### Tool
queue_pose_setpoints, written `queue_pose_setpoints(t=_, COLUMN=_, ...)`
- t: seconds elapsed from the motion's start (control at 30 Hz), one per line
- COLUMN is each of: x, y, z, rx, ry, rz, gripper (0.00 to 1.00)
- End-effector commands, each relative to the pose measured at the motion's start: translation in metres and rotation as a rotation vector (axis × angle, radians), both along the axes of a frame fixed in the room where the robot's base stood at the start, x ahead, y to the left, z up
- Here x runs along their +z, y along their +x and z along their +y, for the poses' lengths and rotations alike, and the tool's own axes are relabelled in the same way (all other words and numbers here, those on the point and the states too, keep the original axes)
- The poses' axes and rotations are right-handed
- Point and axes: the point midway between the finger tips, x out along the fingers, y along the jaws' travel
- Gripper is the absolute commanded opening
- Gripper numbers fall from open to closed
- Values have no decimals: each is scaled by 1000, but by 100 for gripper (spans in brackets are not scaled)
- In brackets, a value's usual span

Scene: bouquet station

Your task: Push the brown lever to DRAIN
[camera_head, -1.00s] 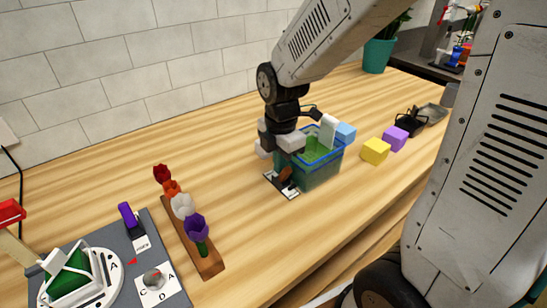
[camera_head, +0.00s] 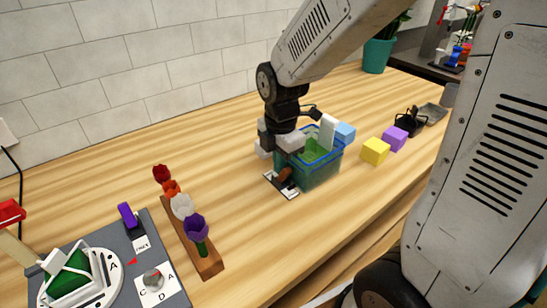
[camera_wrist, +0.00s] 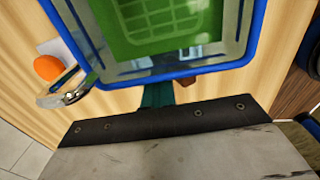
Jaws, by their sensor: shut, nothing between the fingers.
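The brown lever (camera_head: 284,175) stands on a small black-and-white plate (camera_head: 284,188) at the front left of a clear bin with a blue rim (camera_head: 318,171). The plate's lettering is too small to read. My gripper (camera_head: 279,164) is shut and empty, low beside the bin and right at the lever; whether it touches the lever I cannot tell. In the wrist view the blue rim (camera_wrist: 175,72) and a green basket (camera_wrist: 165,22) inside the bin fill the top. A small brown piece, probably the lever (camera_wrist: 187,81), shows just under the rim, its rest hidden.
A wooden rack of flowers (camera_head: 192,236) and a grey dial panel (camera_head: 157,246) are at the left. The counter between rack and bin is clear.

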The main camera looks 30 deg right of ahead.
Motion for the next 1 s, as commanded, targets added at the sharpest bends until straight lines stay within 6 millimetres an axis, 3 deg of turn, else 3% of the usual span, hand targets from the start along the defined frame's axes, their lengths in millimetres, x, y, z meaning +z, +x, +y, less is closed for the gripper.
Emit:
queue_pose_setpoints(t=0.03, x=-7, y=-13, z=-2, rx=1, ry=-4, rz=40, gripper=0)
queue_pose_setpoints(t=1.0, x=3, y=-5, z=0, rx=0, ry=-3, rz=37, gripper=0)
